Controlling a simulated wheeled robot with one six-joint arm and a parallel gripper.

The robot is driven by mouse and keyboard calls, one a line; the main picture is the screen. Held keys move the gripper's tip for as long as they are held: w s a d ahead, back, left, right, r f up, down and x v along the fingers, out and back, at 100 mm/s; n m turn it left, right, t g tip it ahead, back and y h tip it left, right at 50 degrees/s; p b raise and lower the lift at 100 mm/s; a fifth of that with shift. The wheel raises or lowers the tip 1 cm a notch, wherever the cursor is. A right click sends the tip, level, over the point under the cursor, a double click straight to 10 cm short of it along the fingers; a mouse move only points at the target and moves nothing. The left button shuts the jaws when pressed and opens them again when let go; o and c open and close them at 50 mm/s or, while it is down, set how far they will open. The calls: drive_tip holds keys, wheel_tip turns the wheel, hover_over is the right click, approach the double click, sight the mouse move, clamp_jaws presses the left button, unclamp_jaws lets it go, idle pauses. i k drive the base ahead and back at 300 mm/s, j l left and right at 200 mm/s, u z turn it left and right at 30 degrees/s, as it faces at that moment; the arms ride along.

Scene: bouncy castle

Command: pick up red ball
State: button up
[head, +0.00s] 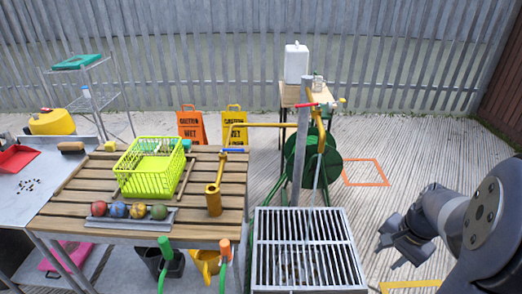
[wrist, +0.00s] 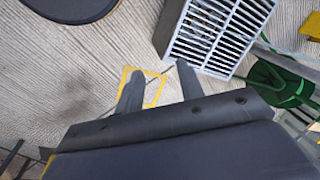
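The red ball (head: 98,208) is the leftmost in a row of several balls on a grey rack at the front edge of the slatted wooden table (head: 75,203). A blue ball (head: 118,209) sits just to its right. My gripper (head: 398,252) is at the right of the head view, far from the ball, over the concrete floor. In the wrist view my gripper (wrist: 160,82) has its two fingers spread apart with nothing between them. The red ball does not show in the wrist view.
A metal grate (head: 305,250) and green hose reel (head: 312,155) lie between the table and my arm. Floor at right is clear.

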sight(99, 208)
drive_tip(key=j+u, duration=0.1)
drive_tip(key=j, duration=0.4)
drive_tip(key=i+j+u, duration=0.1)
drive_tip(key=j, duration=0.95)
drive_tip(key=i+j+u, duration=0.15)
drive_tip(key=j, duration=0.35)
drive_tip(key=j+u, duration=0.1)
drive_tip(key=j, duration=0.4)
drive_tip(key=i+j+u, duration=0.15)
drive_tip(key=i+j, duration=0.6)
drive_tip(key=j, duration=0.15)
